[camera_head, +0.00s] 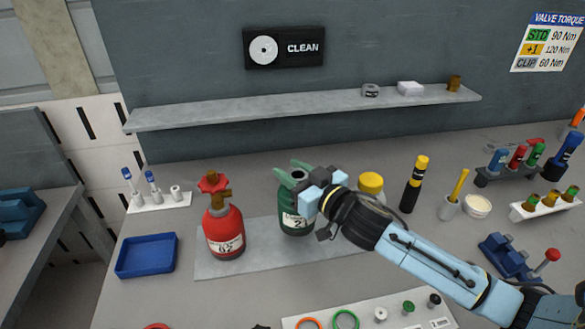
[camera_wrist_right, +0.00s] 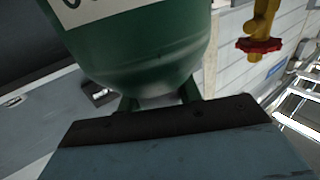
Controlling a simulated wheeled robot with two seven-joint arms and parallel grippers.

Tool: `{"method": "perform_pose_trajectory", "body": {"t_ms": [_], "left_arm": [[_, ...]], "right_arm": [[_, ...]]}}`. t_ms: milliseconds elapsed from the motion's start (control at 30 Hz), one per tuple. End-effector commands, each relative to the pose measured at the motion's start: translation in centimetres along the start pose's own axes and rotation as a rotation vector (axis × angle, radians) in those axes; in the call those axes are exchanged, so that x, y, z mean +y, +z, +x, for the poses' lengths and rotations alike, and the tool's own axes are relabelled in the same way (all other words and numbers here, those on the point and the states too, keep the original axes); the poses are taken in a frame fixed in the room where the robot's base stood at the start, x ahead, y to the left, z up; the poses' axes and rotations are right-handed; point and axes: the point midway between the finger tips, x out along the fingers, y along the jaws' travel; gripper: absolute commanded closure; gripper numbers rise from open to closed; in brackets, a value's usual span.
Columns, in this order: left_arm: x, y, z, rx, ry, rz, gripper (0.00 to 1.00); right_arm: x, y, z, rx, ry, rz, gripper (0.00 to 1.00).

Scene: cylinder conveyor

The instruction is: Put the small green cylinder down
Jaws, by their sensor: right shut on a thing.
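The small green cylinder (camera_head: 293,218) is upright over the grey mat, with a white label on its front. My right gripper (camera_head: 289,171) comes in from the right and is shut on it near its top. In the right wrist view the green body (camera_wrist_right: 145,45) fills the upper middle, just beyond the gripper (camera_wrist_right: 162,100). I cannot tell whether its base touches the mat (camera_head: 262,262). A red cylinder (camera_head: 223,232) with a brass valve and red handwheel stands to its left on the mat. My left gripper is not in view.
A blue tray (camera_head: 147,256) lies at the left. A yellow-topped item (camera_head: 370,183) and a black-and-yellow bottle (camera_head: 413,186) stand behind my right arm. A rack of colored items (camera_head: 520,165) is at the right. A shelf (camera_head: 300,108) spans the wall. The mat is bare between the cylinders.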

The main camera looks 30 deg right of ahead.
Motion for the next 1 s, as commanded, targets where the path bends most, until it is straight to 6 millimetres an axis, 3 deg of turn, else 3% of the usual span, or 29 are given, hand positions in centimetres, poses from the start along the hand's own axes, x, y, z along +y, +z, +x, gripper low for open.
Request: {"method": "perform_pose_trajectory", "body": {"t_ms": [233,500,900,933,1000], "left_arm": [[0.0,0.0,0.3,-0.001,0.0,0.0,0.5],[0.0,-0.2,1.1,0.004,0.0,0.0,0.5],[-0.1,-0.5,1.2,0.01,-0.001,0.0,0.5],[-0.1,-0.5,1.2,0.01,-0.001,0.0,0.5],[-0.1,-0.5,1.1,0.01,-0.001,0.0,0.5]], "right_arm": [[0.0,1.1,0.1,0.011,-0.001,-0.002,1.0],[0.0,4.1,0.1,0.01,-0.001,-0.001,1.0],[0.0,4.5,0.1,0.012,-0.002,-0.002,1.0],[0.0,4.9,0.0,0.002,0.0,-0.001,0.63],[0.0,4.8,0.0,0.002,0.0,-0.001,0.54]]}}
